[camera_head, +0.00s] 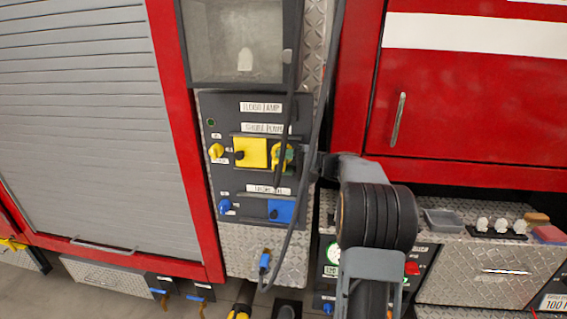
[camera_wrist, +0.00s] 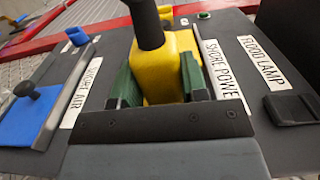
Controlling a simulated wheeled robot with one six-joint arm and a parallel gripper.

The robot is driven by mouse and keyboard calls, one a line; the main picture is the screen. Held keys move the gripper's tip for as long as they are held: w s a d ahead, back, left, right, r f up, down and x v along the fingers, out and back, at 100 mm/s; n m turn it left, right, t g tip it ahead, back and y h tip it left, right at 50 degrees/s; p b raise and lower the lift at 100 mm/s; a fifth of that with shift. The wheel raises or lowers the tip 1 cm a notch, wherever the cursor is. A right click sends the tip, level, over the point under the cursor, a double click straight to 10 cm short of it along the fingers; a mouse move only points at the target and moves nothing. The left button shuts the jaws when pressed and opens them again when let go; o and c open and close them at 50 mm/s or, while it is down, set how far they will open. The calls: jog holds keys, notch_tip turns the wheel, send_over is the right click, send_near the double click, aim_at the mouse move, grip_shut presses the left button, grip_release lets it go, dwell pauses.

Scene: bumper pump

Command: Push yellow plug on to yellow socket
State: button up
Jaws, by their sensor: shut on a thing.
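The yellow plug (camera_wrist: 170,62) is between the green fingers of my gripper (camera_wrist: 157,82), which is shut on it in the wrist view. Its thick black cable rises from it. In the head view, my gripper (camera_head: 283,158) is at the panel's shore power row, just right of the square yellow socket cover (camera_head: 250,153), which has a black knob. The plug and fingers hide the socket opening. I cannot tell whether the plug touches the socket or how deep it sits.
The dark panel also bears a yellow knob (camera_head: 216,151), a blue knob (camera_head: 225,205) and a blue cover (camera_head: 281,211) below. A black cable hangs across the panel's right side. A blue plug (camera_head: 265,260) hangs beneath.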

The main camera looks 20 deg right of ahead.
jog(key=o, duration=1)
jog(key=shift+c, duration=0.2)
jog(key=shift+d, duration=0.15)
jog(key=b+v, duration=0.2)
jog(key=v, duration=1.1)
jog(key=shift+d+b, duration=0.25)
jog(key=shift+b, duration=0.05)
